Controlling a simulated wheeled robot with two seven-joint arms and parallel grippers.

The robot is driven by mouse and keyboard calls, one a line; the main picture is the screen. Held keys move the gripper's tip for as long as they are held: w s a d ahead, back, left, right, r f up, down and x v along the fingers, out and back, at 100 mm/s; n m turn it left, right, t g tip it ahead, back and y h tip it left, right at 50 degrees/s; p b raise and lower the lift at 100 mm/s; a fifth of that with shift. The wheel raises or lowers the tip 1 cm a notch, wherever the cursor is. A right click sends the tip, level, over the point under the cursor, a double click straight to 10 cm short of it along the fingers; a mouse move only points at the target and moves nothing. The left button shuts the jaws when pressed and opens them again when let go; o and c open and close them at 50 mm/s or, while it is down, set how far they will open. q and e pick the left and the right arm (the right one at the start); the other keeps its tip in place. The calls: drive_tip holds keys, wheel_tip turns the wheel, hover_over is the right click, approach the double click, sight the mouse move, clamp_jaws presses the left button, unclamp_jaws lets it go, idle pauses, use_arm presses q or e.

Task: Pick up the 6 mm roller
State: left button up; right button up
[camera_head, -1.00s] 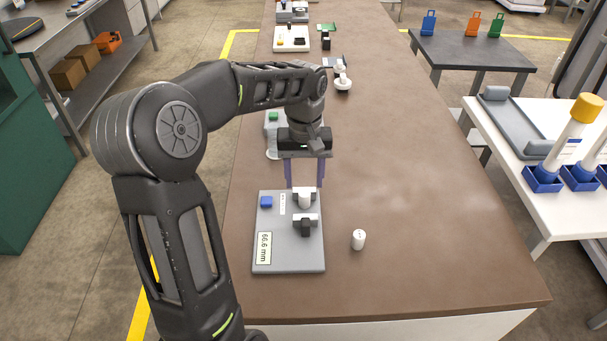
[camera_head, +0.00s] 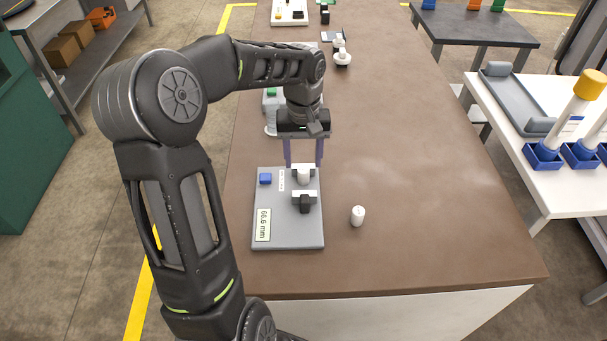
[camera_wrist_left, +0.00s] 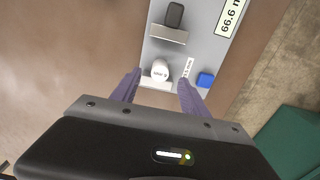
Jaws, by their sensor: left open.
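A white roller (camera_head: 303,175) stands on the grey measuring plate (camera_head: 262,210) between two light blocks, at the plate's far end. In the left wrist view this roller (camera_wrist_left: 160,70) has small print on top, too small to read. A second white roller (camera_head: 357,215) stands upright on the brown bench, right of the plate; I cannot tell its size. My left gripper (camera_head: 304,164) is open and empty, its purple fingers at the plate's far edge. In the left wrist view its fingertips (camera_wrist_left: 158,80) lie to either side of the plate's roller, not touching it visibly. My right gripper is not in view.
The plate carries a blue button (camera_head: 265,179), a dark knob (camera_head: 305,203) and a "66.6 mm" display (camera_head: 263,225). A grey device with a green button (camera_head: 271,92) stands behind my gripper. A white item (camera_head: 342,58) stands farther back. The bench's right side is clear.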

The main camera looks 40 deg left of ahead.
sight(304, 169)
use_arm(q)
drive_tip(key=shift+f, duration=0.1)
wheel_tip(304, 169, down, 5)
drive_tip(key=shift+p, duration=0.45)
drive_tip(key=shift+c, duration=0.4)
clamp_jaws()
idle(0.3)
